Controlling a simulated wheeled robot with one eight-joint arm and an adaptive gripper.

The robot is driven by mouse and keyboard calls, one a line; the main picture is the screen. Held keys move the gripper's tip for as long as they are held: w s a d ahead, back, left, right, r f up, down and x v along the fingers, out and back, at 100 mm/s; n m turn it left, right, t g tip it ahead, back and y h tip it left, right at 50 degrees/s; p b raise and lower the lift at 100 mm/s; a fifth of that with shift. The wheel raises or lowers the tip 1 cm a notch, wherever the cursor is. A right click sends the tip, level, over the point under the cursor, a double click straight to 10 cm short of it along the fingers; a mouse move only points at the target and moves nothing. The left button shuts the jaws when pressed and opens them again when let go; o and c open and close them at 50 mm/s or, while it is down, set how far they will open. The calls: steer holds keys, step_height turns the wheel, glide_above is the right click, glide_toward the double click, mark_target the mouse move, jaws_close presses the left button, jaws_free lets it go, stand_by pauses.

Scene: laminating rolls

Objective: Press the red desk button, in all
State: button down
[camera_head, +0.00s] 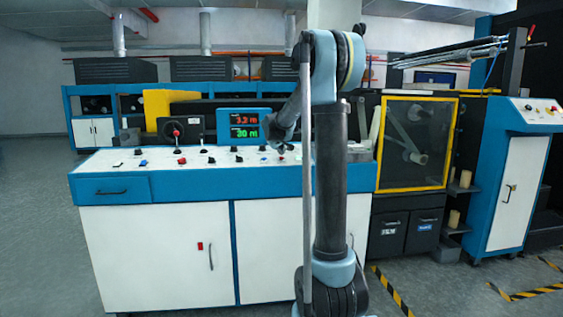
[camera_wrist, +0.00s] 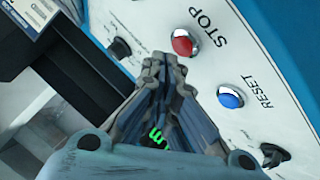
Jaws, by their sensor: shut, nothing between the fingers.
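The red button (camera_wrist: 183,43) sits in a metal ring beside the word STOP on the pale panel in the wrist view. A red button also shows on the sloped desk top in the head view (camera_head: 182,161); I cannot tell for certain that it is the same one. My gripper (camera_wrist: 163,66) is shut and empty, its tips just left of and below the red button in the wrist view. Contact cannot be judged. In the head view my gripper (camera_head: 281,147) hangs over the right part of the desk top, partly behind my arm.
A blue RESET button (camera_wrist: 230,98) and black knobs (camera_wrist: 120,47) lie near the red button. A display (camera_head: 244,125) with red and green digits stands behind the desk (camera_head: 160,250). A yellow-framed machine (camera_head: 416,143) stands to the right. The floor at left is clear.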

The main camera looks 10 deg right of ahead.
steer(key=shift+w+f, duration=0.1)
steer(key=shift+f, duration=0.65)
stand_by(0.8)
steer(key=shift+r, duration=0.15)
stand_by(0.3)
steer(key=shift+r, duration=0.65)
steer(key=shift+s+r, duration=0.2)
steer(key=shift+r, duration=0.65)
steer(key=shift+s+r, duration=0.15)
steer(key=shift+r, duration=0.65)
steer(key=shift+s+r, duration=0.2)
steer(key=shift+r, duration=0.65)
steer(key=shift+s, duration=0.1)
